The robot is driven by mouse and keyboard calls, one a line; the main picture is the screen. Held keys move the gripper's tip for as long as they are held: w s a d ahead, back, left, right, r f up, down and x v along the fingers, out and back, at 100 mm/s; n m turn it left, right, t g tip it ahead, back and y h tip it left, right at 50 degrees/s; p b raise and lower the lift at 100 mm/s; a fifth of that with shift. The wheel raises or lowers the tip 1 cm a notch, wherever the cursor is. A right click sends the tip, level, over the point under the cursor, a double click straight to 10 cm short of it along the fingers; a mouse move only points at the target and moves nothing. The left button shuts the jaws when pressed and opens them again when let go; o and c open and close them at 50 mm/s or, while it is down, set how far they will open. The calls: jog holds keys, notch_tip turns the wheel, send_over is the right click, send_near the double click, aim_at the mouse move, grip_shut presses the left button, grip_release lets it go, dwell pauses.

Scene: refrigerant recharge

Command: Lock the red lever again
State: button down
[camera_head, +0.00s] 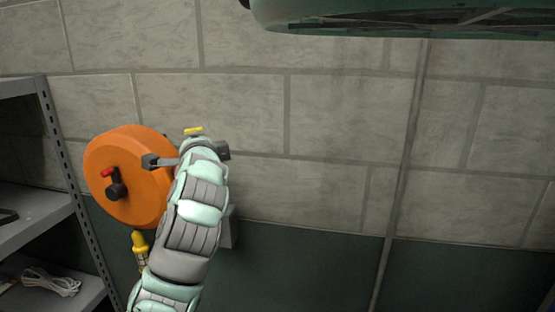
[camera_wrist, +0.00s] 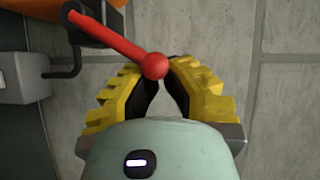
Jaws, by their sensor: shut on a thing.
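The red lever (camera_wrist: 112,40) shows in the wrist view as a red rod with a round ball end. It runs from a black bracket (camera_wrist: 90,20) at the upper left down to the right. My gripper (camera_wrist: 165,69), with yellow ridged fingers, is shut on the ball end, which sits between the fingertips. In the head view my arm hides the lever and most of the gripper; only a bit of yellow (camera_head: 193,130) shows at the arm's end.
A round orange reel (camera_head: 128,200) with a black and red knob is on the wall, left of my arm. A yellow fitting (camera_head: 140,241) hangs below it. A metal shelf (camera_head: 40,212) stands at the far left. The wall at right is clear; a teal body (camera_head: 400,15) overhangs above.

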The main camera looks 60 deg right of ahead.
jog(key=shift+w+a+r+n+g+b, duration=0.2)
jog(key=shift+w+r+n+g+b, duration=0.15)
jog(key=shift+n, duration=0.25)
dwell(1.3)
